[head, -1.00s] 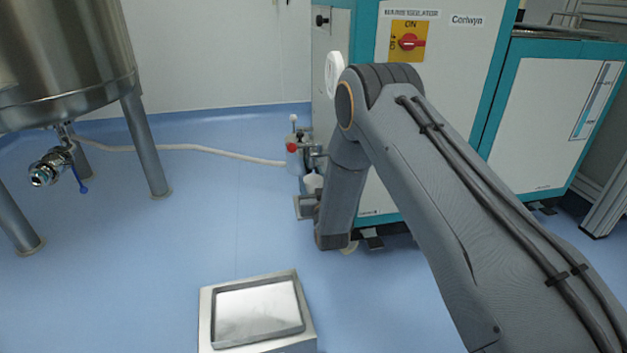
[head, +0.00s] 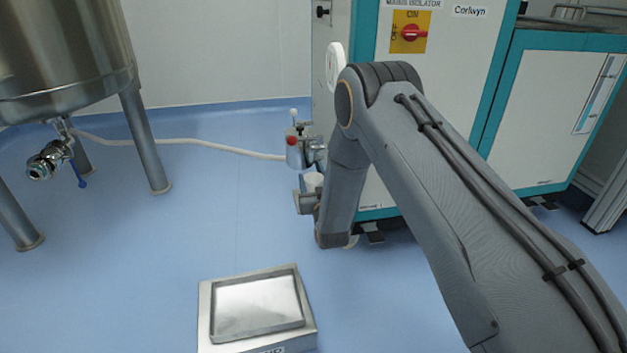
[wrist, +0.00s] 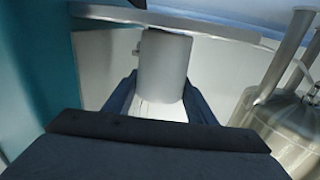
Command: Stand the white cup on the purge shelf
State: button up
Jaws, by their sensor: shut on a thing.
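The white cup (head: 313,181) shows small in the head view, partly behind my forearm and beside the teal-and-white machine. In the wrist view, which looks upside down, the cup (wrist: 165,70) is a shaded pale cylinder between my two dark fingers. My gripper (wrist: 161,88) is shut on it. In the head view my gripper (head: 307,201) is small and mostly hidden by my arm. A pale flat strip, which looks like the purge shelf (wrist: 222,32), crosses the wrist view at the cup's far end. I cannot tell whether cup and strip touch.
A grey canister with a red knob (head: 294,152) is close behind the cup, with a pale hose (head: 210,143) running left. The machine (head: 455,70) stands right, a steel tank (head: 65,60) left. A steel tray stand (head: 206,315) is in front. The floor between is clear.

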jog(key=shift+f, duration=0.15)
jog(key=o, duration=1.1)
